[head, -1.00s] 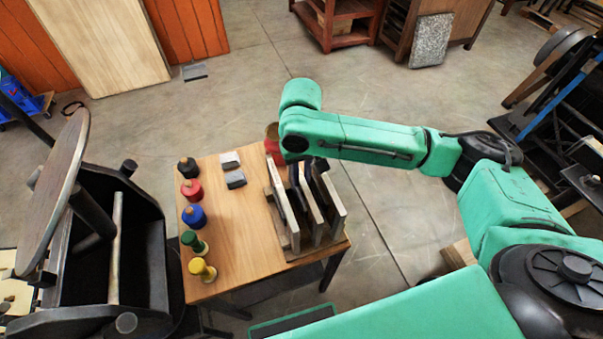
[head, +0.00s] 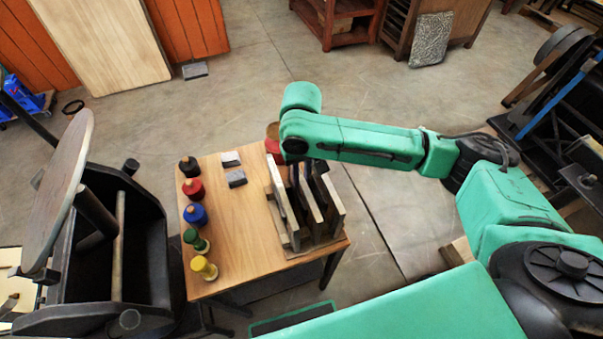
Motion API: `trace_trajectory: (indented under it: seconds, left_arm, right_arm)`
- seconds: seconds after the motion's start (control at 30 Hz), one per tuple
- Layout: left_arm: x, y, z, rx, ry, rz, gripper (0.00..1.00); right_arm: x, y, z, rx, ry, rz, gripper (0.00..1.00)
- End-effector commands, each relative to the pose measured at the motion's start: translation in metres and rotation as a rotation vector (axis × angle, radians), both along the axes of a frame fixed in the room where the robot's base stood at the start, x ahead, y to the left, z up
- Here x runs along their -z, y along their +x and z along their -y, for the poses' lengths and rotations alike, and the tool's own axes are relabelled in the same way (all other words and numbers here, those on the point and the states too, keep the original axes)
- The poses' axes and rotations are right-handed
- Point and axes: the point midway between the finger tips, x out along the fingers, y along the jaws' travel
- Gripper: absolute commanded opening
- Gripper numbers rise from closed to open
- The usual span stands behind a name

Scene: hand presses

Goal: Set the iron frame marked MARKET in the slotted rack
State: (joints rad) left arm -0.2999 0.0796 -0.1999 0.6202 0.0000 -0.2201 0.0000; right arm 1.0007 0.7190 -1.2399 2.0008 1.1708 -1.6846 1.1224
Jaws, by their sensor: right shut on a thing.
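The slotted rack (head: 278,204) stands at the right end of the wooden table, with upright pale boards side by side. My right arm reaches in from the right, and its wrist is over the rack's far end. My right gripper (head: 304,172) points down there, mostly hidden under the wrist. It is shut on a dark thing between the boards, apparently the iron frame (head: 299,196). Its MARKET marking cannot be read, and I cannot tell whether it rests on the rack's base. My left gripper is not in view.
Several coloured pots or stamps, black (head: 188,166) to yellow (head: 204,267), line the table's left edge. A red pot (head: 273,147) stands behind the rack. A black hand press (head: 130,250) stands left; the table's middle is clear.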

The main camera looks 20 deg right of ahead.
Motion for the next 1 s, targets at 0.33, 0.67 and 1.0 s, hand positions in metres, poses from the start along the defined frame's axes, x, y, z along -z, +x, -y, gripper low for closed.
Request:
trace_trajectory:
  seconds: [0.33,0.67,1.0]
  left_arm:
    - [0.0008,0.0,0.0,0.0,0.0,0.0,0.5]
    - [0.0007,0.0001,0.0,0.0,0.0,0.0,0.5]
    - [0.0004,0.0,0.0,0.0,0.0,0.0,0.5]
  right_arm:
    - [0.0039,-0.0027,-0.0001,-0.002,-0.002,-0.01,0.55]
    - [0.0035,-0.0023,0.0002,-0.001,-0.003,-0.009,0.6]
    - [0.0024,-0.0016,0.0002,0.0,-0.001,-0.007,0.6]
